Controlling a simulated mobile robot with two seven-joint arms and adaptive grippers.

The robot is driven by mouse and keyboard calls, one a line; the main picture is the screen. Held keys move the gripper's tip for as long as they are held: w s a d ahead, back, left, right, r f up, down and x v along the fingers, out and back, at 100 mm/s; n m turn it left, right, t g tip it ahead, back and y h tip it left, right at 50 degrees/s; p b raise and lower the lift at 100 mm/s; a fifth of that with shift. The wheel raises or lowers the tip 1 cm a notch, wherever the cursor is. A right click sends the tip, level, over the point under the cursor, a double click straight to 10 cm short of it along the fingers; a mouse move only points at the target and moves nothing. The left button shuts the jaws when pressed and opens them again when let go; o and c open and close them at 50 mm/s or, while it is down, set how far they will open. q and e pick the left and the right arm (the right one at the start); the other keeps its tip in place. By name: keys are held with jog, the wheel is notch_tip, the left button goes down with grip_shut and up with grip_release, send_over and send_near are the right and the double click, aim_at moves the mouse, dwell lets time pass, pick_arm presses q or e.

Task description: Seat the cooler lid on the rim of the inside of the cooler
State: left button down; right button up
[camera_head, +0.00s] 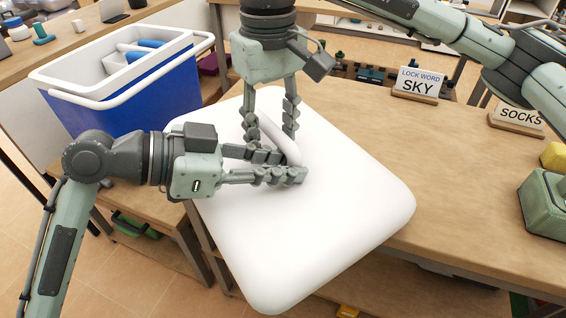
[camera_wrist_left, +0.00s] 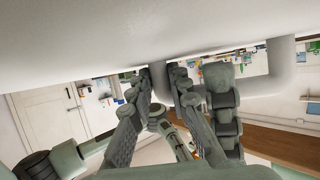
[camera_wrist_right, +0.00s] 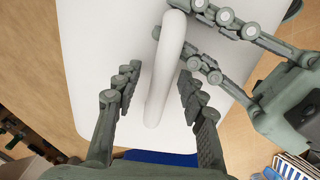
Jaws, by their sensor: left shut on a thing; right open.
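The white cooler lid (camera_head: 300,240) is a large rounded slab with a raised bar handle (camera_head: 279,138) on top. It is tilted and overhangs the front edge of the wooden table. My left gripper (camera_head: 292,167) is shut on the handle; the left wrist view shows its fingers on both sides of the bar (camera_wrist_left: 160,82). My right gripper (camera_head: 270,135) is open, its fingers on either side of the handle with gaps, as the right wrist view shows (camera_wrist_right: 157,90). The blue cooler (camera_head: 135,105) with a white rim stands at the left, open at the top, with blue and white things inside.
The wooden table (camera_head: 450,180) is bare to the right of the lid. A "SKY" sign (camera_head: 417,85) and a "SOCKS" sign (camera_head: 519,122) stand at its back. A green box (camera_head: 545,203) is at the right edge.

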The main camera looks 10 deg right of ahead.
jog(key=shift+r, duration=0.15)
notch_tip(320, 180, up, 12)
dwell(0.4)
jog(key=shift+a, duration=0.1)
